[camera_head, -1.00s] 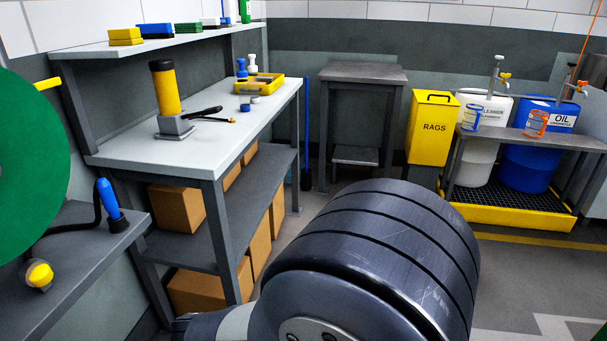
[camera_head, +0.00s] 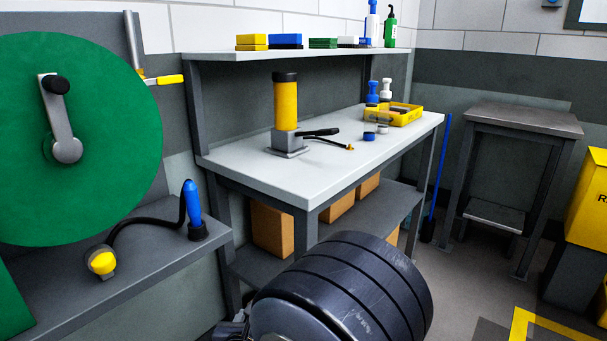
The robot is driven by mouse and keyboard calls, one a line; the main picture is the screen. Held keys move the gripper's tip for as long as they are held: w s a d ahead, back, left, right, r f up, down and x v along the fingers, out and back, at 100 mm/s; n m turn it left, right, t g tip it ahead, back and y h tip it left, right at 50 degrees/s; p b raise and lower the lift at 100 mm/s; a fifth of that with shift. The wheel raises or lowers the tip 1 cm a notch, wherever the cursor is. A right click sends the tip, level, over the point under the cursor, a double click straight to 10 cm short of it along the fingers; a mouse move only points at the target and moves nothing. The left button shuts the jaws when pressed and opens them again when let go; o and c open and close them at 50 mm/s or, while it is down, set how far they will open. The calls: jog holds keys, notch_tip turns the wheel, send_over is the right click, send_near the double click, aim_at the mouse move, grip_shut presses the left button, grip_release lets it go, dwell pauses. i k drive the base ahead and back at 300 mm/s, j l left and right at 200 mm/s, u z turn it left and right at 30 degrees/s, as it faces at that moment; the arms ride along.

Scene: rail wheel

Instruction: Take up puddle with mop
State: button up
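A thin blue pole (camera_head: 440,170) stands almost upright at the right end of the workbench, in the gap before the grey stand. Its lower end meets something dark near the floor. It may be the mop, but its head is too small and dark to tell. No puddle shows on the visible floor. A large dark ribbed part of my own arm fills the lower middle and hides the floor behind it. My gripper is not in view.
The workbench (camera_head: 240,168) holds a yellow cylinder on a grey base (camera_head: 287,110) and a yellow tray (camera_head: 394,118). A grey stand (camera_head: 525,120) and a yellow rags bin (camera_head: 588,205) are at right. A green disc (camera_head: 110,130) is at left. Bare floor (camera_head: 475,285) shows at lower right.

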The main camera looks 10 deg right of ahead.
aim_at(448, 128)
jog(key=i+l+z, duration=0.1)
jog(key=i+l, duration=0.15)
jog(key=l, duration=0.25)
jog(key=i+l+z, duration=0.1)
jog(key=i+l, duration=0.2)
jog(key=l, duration=0.2)
jog(key=i+l+z, duration=0.1)
jog(key=i+l, duration=0.2)
jog(key=l, duration=0.15)
jog(key=i+l+z, duration=0.1)
jog(key=i+l, duration=0.2)
jog(key=l, duration=0.15)
jog(key=i+l+z, duration=0.1)
jog(key=i+l, duration=0.2)
jog(key=i+l+z, duration=0.1)
jog(key=i+l, duration=0.15)
jog(key=i, duration=0.2)
jog(key=i+l+z, duration=0.1)
jog(key=i+l, duration=0.15)
jog(key=i, duration=0.15)
jog(key=i+l+z, duration=0.1)
jog(key=i, duration=0.3)
jog(key=i+j, duration=0.1)
jog(key=i, duration=0.45)
jog(key=i+z, duration=0.15)
jog(key=i, duration=0.35)
